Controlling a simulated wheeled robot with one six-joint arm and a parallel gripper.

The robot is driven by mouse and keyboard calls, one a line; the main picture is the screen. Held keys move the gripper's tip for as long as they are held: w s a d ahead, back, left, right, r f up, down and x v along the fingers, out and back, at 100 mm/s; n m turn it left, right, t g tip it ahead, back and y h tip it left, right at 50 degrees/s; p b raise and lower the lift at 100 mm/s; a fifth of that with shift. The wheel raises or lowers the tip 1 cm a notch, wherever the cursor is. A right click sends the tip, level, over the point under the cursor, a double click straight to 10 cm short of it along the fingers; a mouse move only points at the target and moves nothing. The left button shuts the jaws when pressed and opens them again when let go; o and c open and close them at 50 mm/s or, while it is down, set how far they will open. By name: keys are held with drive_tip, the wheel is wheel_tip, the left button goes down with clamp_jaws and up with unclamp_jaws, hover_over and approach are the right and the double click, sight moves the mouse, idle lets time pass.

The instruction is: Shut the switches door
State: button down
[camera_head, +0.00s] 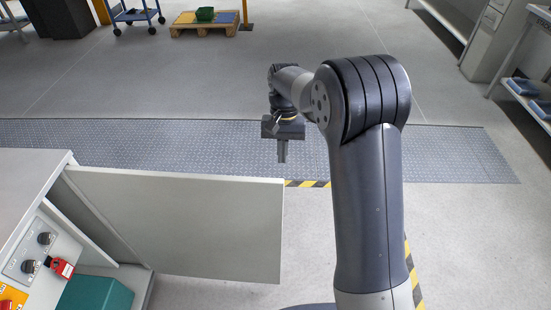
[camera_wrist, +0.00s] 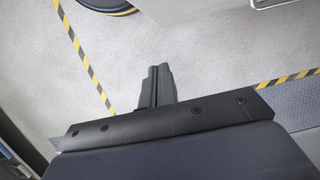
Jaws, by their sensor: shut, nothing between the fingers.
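The switches door (camera_head: 195,225) is a light grey panel in the head view. It stands swung wide open, sticking out to the right from the grey cabinet (camera_head: 25,180) at the left. The open cabinet shows a panel with black rotary switches (camera_head: 44,238) and a red one (camera_head: 62,268). My gripper (camera_head: 282,158) is shut and empty, fingers pointing down, near the door's free top right corner and seemingly beyond it. I see no clear contact. In the wrist view my gripper (camera_wrist: 158,72) points over bare floor, and a pale panel edge (camera_wrist: 225,8), probably the door, shows at the top.
A green box (camera_head: 95,296) sits in the cabinet below the switches. Yellow-black tape (camera_head: 308,184) marks the floor by the door's free end. A ribbed floor strip (camera_head: 440,155) runs behind. A pallet (camera_head: 205,24) and blue cart (camera_head: 135,14) stand far back. Floor beyond the door is clear.

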sight(281, 189)
drive_tip(key=shift+s+a+f, duration=0.1)
drive_tip(key=shift+s+f, duration=0.9)
drive_tip(key=shift+f, duration=0.3)
drive_tip(key=shift+s+a+f, duration=0.1)
drive_tip(key=shift+s+f, duration=0.9)
drive_tip(key=shift+f, duration=0.3)
drive_tip(key=shift+s+f, duration=1)
drive_tip(key=shift+f, duration=0.3)
drive_tip(key=shift+s, duration=0.1)
